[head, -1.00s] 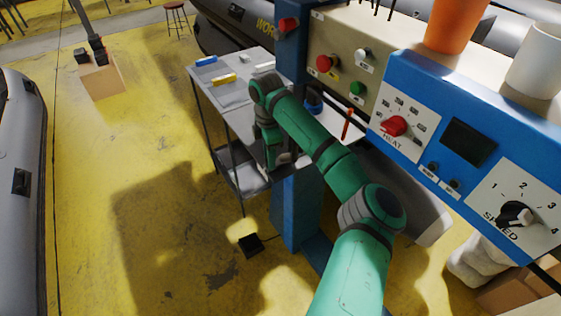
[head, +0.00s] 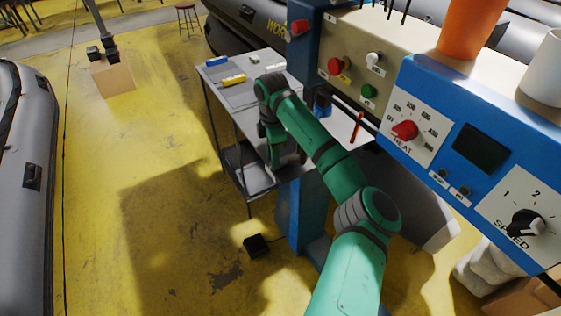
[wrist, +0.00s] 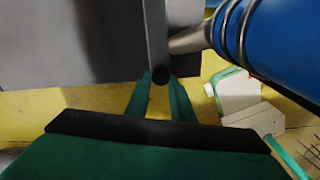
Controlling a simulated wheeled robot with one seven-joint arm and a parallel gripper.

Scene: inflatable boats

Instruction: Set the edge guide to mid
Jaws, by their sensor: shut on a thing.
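In the wrist view, the green fingers of my gripper (wrist: 160,92) are closed around a small black knob (wrist: 160,75). The knob sits at the end of a narrow grey bar (wrist: 157,35) beside a wide grey plate (wrist: 70,45). I take the bar and knob for part of the edge guide; no scale or mid mark is readable. In the head view, my gripper (head: 283,158) is low beside the grey table and the blue column, and my wrist hides what it holds.
A blue control box (head: 450,110) with HEAT and SPEED dials stands at the right, with an orange cup (head: 472,25) on top. A rod with an orange-red handle (head: 357,128) juts out near my forearm. A black pedal (head: 257,245) lies on the yellow floor.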

